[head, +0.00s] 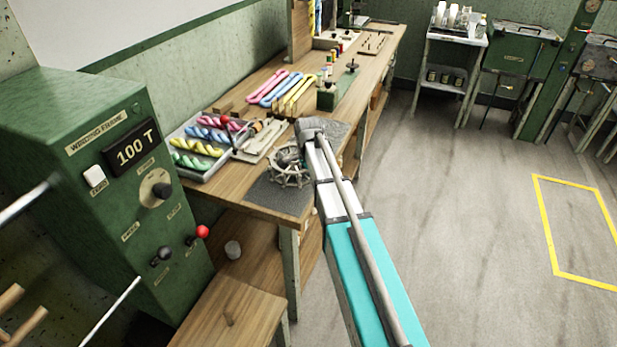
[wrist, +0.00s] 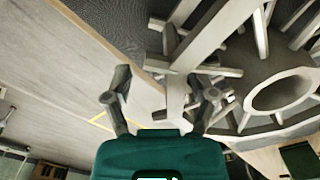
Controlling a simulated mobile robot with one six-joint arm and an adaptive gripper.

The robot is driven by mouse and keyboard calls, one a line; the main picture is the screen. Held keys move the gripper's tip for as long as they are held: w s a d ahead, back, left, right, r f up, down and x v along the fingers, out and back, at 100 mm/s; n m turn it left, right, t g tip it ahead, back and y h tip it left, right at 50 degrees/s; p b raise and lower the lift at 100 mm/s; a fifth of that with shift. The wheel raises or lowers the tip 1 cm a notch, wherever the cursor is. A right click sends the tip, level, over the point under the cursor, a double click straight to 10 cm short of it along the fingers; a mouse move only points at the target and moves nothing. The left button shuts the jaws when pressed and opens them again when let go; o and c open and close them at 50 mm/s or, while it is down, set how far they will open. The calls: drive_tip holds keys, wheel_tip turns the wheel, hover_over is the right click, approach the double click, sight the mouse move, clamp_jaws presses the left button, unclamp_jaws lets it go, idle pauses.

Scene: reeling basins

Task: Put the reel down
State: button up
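The pale grey spoked reel (head: 290,177) is at the near end of the wooden bench, over a dark mat (head: 275,196). In the wrist view the reel (wrist: 280,92) fills the right side, with its ring hub and crossbars large and close. My gripper (wrist: 164,98) has its two fingers spread apart. A pale bar of the reel lies between them, with a clear gap to the left finger; contact with the right finger cannot be told. In the head view my arm's wrist hides part of the reel and the fingers.
A grey tray of coloured skeins (head: 199,166) and a pale wooden holder (head: 258,143) stand close behind the reel. The green winding frame (head: 92,175) stands at the left. A low wooden stool (head: 232,312) is in front. The floor to the right is clear.

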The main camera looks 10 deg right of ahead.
drive_tip(key=shift+r, duration=0.2)
wheel_tip(320, 180, up, 12)
drive_tip(key=p, duration=1.2)
drive_tip(key=shift+f, duration=0.2)
idle(0.7)
drive_tip(key=s+a+n, duration=0.3)
drive_tip(key=s+n, duration=1.1)
drive_tip(key=s, duration=0.9)
drive_tip(key=shift+a, duration=0.15)
drive_tip(key=shift+w, duration=0.1)
